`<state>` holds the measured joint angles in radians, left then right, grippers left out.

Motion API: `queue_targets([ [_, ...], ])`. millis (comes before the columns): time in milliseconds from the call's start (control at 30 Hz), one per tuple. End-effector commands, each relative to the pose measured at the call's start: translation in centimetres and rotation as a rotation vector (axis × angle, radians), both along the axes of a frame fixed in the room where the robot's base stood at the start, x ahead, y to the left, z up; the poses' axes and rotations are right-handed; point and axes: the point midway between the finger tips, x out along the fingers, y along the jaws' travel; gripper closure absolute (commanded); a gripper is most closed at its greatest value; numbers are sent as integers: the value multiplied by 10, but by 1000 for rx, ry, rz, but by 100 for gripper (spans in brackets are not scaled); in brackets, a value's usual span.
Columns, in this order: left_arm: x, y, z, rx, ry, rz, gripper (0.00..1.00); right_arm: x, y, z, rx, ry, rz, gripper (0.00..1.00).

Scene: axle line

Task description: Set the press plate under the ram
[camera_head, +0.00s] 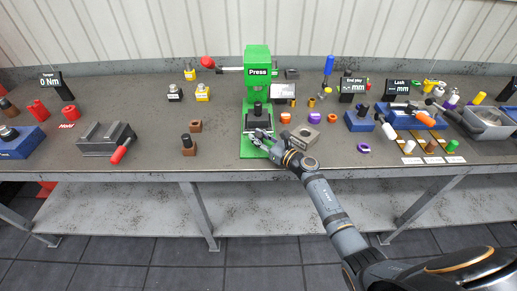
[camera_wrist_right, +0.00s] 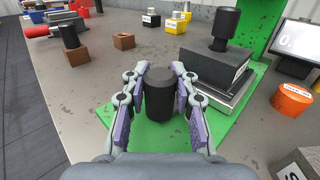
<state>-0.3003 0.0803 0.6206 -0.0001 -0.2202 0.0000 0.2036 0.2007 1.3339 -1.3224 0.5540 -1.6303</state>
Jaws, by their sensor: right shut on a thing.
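The green press (camera_head: 258,72) stands at the back middle of the bench, with its green base (camera_head: 250,151) reaching forward. A dark labelled block (camera_wrist_right: 210,68) with a black post (camera_wrist_right: 224,28) sits on a metal slab (camera_wrist_right: 232,92) on that base. I cannot tell which part is the press plate, and the ram is not clear. My right gripper (camera_head: 264,137) is at the front of the base. In the wrist view its fingers are shut on a black cylinder (camera_wrist_right: 160,92), beside the block and apart from it. What lies under the cylinder is hidden. My left gripper is out of view.
An orange ring (camera_head: 285,118), a grey block (camera_head: 305,136) and a small display (camera_head: 283,91) stand right of the press. Two brown blocks (camera_head: 195,126) and a grey vise (camera_head: 106,139) stand left. The bench between vise and press is mostly clear.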

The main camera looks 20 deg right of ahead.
Motion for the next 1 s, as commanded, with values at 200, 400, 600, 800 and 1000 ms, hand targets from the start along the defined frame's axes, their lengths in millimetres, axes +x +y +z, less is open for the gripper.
queue_targets([
  [200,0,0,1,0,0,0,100,0,-1,-1,-2,3,-2,100],
  [400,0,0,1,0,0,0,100,0,-1,-1,-2,3,-2,53],
  [600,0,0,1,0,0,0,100,0,-1,-1,-1,3,-1,48],
  [800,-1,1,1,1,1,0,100,-5,-4,-1,-3,3,-2,48],
  [1000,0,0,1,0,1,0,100,-42,-24,-3,-8,6,-1,48],
])
